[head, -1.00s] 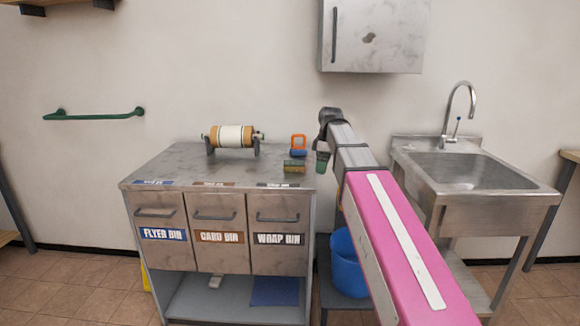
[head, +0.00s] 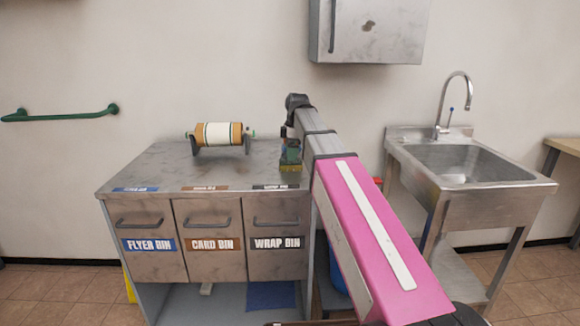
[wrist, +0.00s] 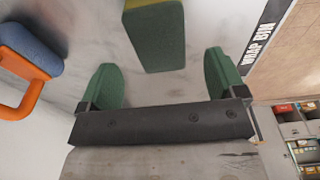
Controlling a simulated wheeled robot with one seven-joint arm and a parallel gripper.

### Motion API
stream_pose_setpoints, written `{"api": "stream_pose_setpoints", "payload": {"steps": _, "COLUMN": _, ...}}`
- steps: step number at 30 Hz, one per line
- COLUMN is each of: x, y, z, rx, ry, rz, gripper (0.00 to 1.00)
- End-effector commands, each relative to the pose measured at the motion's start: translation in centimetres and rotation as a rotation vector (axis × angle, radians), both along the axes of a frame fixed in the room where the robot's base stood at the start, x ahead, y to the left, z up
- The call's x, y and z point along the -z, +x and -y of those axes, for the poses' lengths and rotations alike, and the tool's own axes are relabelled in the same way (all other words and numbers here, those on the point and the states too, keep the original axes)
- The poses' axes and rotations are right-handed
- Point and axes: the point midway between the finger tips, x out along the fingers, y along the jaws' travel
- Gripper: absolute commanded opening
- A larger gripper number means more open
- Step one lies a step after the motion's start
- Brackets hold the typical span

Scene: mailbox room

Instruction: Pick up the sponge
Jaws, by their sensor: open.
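The sponge (wrist: 155,40) is a block with a green side and a yellow side, lying on the metal cabinet top. In the head view the sponge (head: 290,168) is near the top's right front, above the wrap bin, partly covered by my gripper (head: 291,152). In the wrist view my gripper (wrist: 162,80) is open, its two green fingers spread wide and empty. The sponge lies just beyond the fingertips, in line with the gap between them. Whether any finger touches it cannot be told.
A blue block with an orange handle (wrist: 30,55) lies left of the fingers in the wrist view. A paper roll on a stand (head: 218,134) is at the back of the cabinet top (head: 150,168). A sink (head: 465,165) stands right; a wall cabinet (head: 368,30) hangs above.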

Motion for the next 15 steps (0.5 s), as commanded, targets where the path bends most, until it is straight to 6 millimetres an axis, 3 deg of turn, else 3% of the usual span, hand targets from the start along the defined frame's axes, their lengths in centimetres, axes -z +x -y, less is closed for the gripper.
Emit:
{"api": "stream_pose_setpoints", "payload": {"steps": 5, "x": 0.9, "y": 0.0, "z": 0.0, "rx": 0.000, "ry": 0.000, "rz": 0.000, "gripper": 0.89}}
{"api": "stream_pose_setpoints", "payload": {"steps": 15, "x": 5.0, "y": 0.0, "z": -0.3, "rx": 0.000, "ry": 0.000, "rz": -0.001, "gripper": 0.89}}
